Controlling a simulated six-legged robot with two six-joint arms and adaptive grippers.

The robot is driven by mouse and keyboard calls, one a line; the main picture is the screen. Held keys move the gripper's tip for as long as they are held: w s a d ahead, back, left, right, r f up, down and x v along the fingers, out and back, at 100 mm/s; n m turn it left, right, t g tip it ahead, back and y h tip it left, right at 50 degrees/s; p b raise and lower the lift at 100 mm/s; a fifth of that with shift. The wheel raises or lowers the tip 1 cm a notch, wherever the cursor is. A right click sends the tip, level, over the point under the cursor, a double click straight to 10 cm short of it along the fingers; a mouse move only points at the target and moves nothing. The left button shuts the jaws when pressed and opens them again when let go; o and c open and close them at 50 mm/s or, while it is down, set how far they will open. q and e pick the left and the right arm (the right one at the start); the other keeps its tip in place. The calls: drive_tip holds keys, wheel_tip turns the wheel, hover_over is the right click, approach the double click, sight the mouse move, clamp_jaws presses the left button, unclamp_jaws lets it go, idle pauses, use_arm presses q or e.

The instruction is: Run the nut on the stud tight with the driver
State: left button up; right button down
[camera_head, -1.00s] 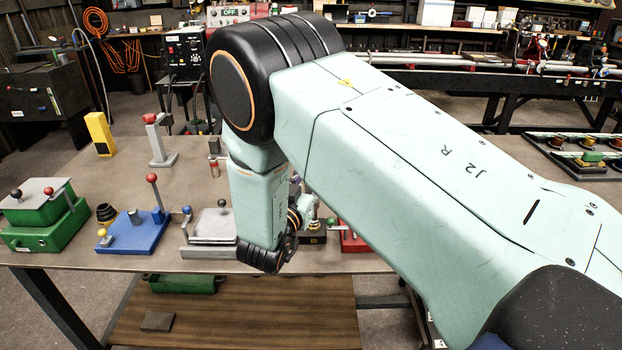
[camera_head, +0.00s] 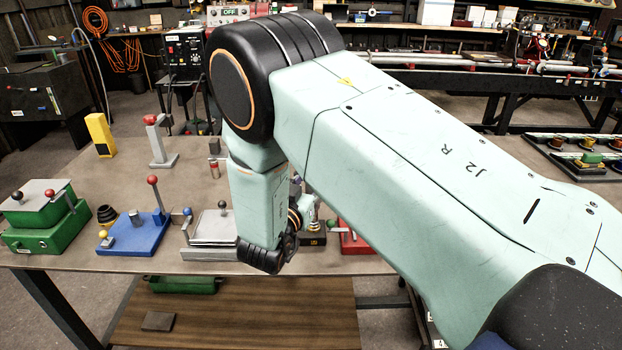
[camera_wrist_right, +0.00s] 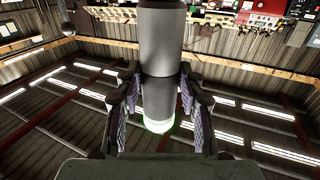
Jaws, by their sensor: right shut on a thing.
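In the right wrist view my right gripper (camera_wrist_right: 158,98) is shut around a grey cylindrical tool (camera_wrist_right: 166,40), which looks like the driver. Its lower end in the picture glows green. The tool stands nearly upright in that picture, between the two fingers. In the head view my right forearm and wrist hide most of this gripper and the tool. A small dark block (camera_head: 313,239) with metal parts on top shows just right of my wrist. I cannot tell whether it carries the stud and nut. My left gripper is out of view.
On the table, left of my wrist, are a blue base with a red-knobbed lever (camera_head: 150,230), a grey clamp plate (camera_head: 213,235) and a green box (camera_head: 45,235). A yellow block (camera_head: 101,135) stands farther back. A red fixture (camera_head: 352,242) is partly behind my arm.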

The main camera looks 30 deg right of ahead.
wheel_tip(320, 180, up, 4)
drive_tip(key=p, duration=0.3)
drive_tip(key=shift+r, duration=0.25)
drive_tip(key=shift+w, duration=0.1)
